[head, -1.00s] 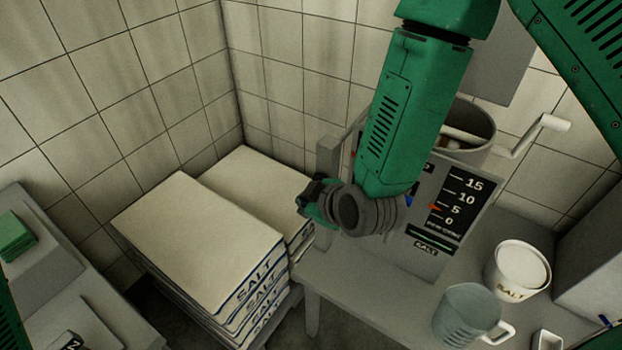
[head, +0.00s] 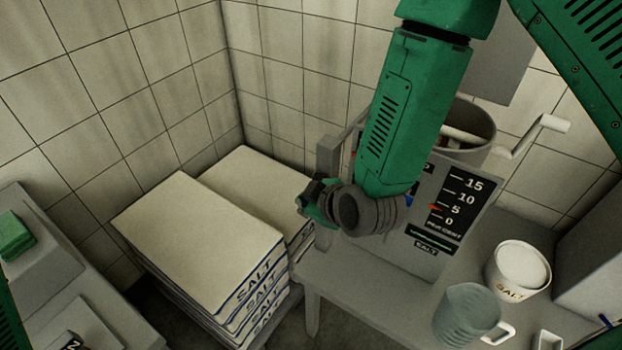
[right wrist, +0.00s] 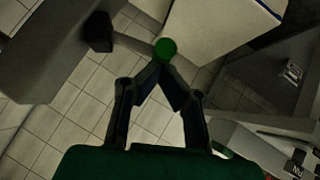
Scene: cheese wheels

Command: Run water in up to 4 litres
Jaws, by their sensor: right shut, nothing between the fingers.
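My right gripper (head: 312,204) is beside the left edge of a grey unit (head: 425,262) on the table, left of its dial face. It is shut and empty; in the right wrist view its fingertips (right wrist: 160,72) meet. A green round knob or button (right wrist: 165,50) appears just beyond the tips; I cannot tell if they touch it. The unit's black scale (head: 455,200) reads 0 to 15, with a red pointer (head: 434,209) near 5 and a SALT label below. My right forearm hides part of the unit. A translucent grey jug (head: 466,314) stands at the table front. My left gripper is not in view.
Stacked SALT bags (head: 200,240) stand left of the table (head: 340,285). A white SALT tub (head: 518,268) is behind the jug. A round pot (head: 478,125) and a crank handle (head: 535,134) are at the unit's top. A grey counter (head: 90,300) is at left.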

